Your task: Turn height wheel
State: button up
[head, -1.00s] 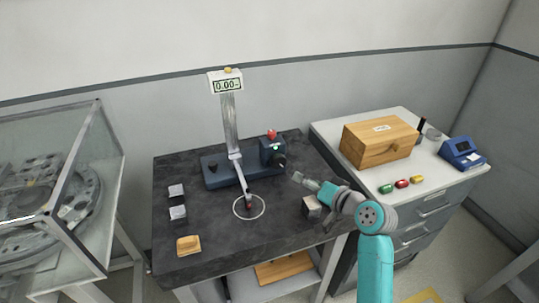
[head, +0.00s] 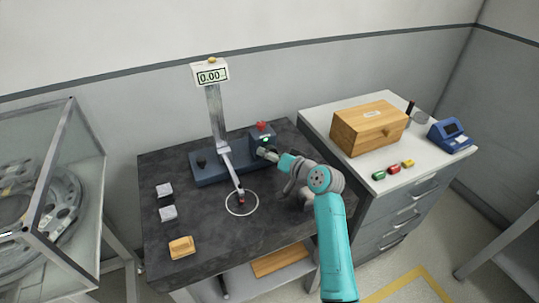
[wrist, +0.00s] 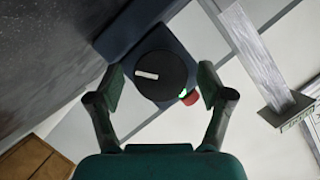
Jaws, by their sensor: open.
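The height wheel (wrist: 160,76) is a round black knob with a white bar mark on its face. It sits on the side of the dark blue gauge block (head: 259,141) and shows between my fingers in the wrist view. My gripper (wrist: 160,88) is open, with one dark finger on each side of the wheel; I cannot tell whether they touch it. In the head view my gripper (head: 268,154) is at the right face of the block and hides most of the wheel. The display (head: 212,77) on the column top appears to read 0.00.
A red button (head: 262,126) is on top of the block. The probe arm (head: 231,172) reaches down to a white ring (head: 242,203) on the dark table. Two grey blocks and a wooden piece (head: 181,247) lie at left. A wooden box (head: 368,127) stands on the right cabinet.

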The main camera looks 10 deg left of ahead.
jog(key=shift+w+a+f, duration=0.2)
jog(key=shift+w+a, duration=0.15)
jog(key=shift+a, duration=0.1)
jog(key=c, duration=1.2)
jog(key=shift+o, duration=0.2)
jog(key=n+h, duration=0.1)
jog(key=n, duration=0.2)
jog(key=shift+t+h, duration=0.3)
jog(key=shift+h, duration=0.1)
jog(key=n+t+h, duration=0.1)
jog(key=n+h, duration=0.1)
jog(key=n, duration=0.1)
jog(key=shift+n+t, duration=0.3)
